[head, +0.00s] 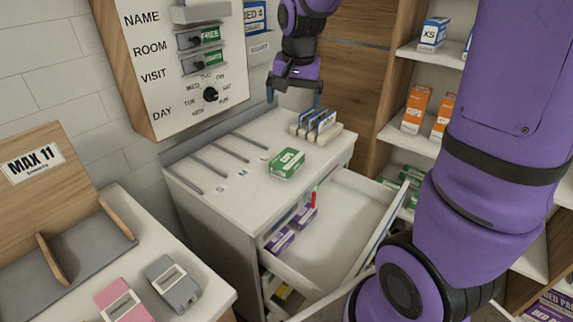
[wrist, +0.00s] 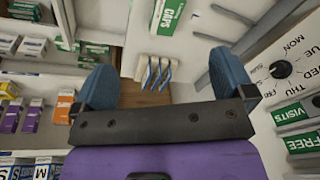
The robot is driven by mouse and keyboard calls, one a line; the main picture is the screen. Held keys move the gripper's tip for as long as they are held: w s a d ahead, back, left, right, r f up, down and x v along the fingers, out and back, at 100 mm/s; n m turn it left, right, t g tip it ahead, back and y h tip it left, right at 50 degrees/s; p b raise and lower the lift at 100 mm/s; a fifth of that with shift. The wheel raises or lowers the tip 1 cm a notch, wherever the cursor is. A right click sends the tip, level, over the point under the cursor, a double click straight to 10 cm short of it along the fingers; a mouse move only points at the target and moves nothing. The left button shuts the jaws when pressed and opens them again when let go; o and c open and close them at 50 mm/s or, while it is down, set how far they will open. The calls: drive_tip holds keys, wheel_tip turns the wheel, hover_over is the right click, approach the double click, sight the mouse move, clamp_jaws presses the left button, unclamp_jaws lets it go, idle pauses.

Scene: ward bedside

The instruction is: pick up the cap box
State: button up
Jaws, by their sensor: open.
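The cap box is a green and white box (head: 286,164) lying on the white top of the bedside cabinet (head: 240,182). In the wrist view it shows at the top edge (wrist: 168,17), partly cut off, with "CAPS" on its label. My gripper (head: 295,92) is above the back of the cabinet, higher than the box and apart from it. In the wrist view its two blue fingers (wrist: 165,78) are spread wide with nothing between them.
A rack with upright blue-edged cards (head: 316,126) stands behind the box. Slots and grey dividers lie left of it. An open drawer (head: 345,215) holds purple boxes (head: 280,240). A wall board with a dial (head: 210,94) is close at left. Shelves (head: 420,142) stand at right.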

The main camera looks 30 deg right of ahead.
drive_tip(key=w+d+f+m+g, duration=0.1)
drive_tip(key=w+d+f+m, duration=0.15)
drive_tip(key=w+f, duration=0.45)
drive_tip(key=m+g, duration=0.1)
drive_tip(key=m, duration=0.1)
hover_over(287, 158)
drive_tip(key=f, duration=0.9)
drive_tip(key=shift+s+f, duration=0.2)
drive_tip(key=shift+f, duration=0.1)
drive_tip(key=shift+m, duration=0.25)
wheel_tip(287, 158, down, 5)
drive_tip(key=shift+w+f, duration=0.1)
drive_tip(key=shift+w+a+f, duration=0.1)
drive_tip(key=shift+f, duration=3.05)
drive_tip(key=shift+c, duration=0.2)
drive_tip(key=c, duration=0.9)
